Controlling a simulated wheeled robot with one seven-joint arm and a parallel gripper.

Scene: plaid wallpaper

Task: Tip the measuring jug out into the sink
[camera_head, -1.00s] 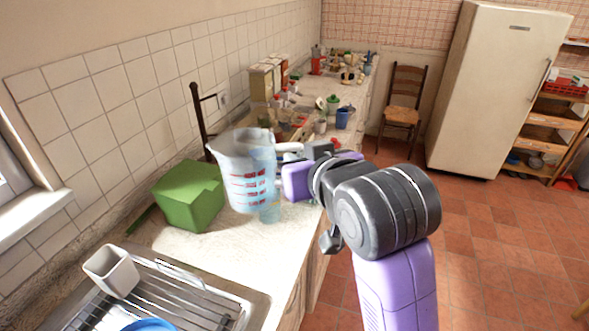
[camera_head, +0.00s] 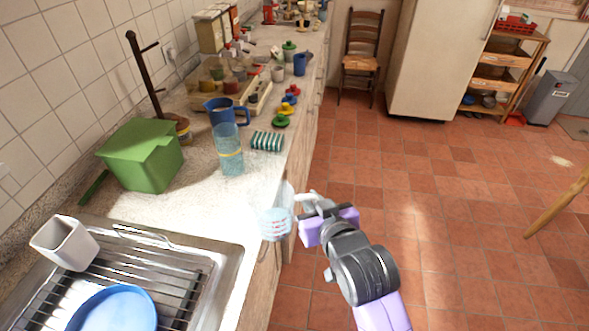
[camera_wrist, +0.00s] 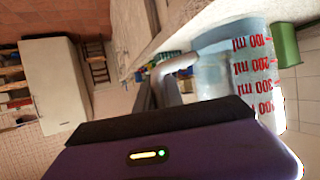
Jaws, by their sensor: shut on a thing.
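The measuring jug (camera_head: 274,217) is clear with red markings, and my gripper (camera_head: 308,203) is shut on its handle. In the head view the jug is at the counter's front edge, beyond the sink's right end. In the wrist view the jug (camera_wrist: 232,75) is large, with its red millilitre scale and pale handle showing between my fingers (camera_wrist: 165,88). Bluish contents seem to show inside, but I cannot tell the level. The sink unit (camera_head: 228,262) is at the lower left; only its draining part with a wire rack shows, and the basin is not clearly visible.
A blue plate (camera_head: 115,310) and a white cup (camera_head: 66,243) are on the rack. Open floor (camera_head: 440,220) lies to the right.

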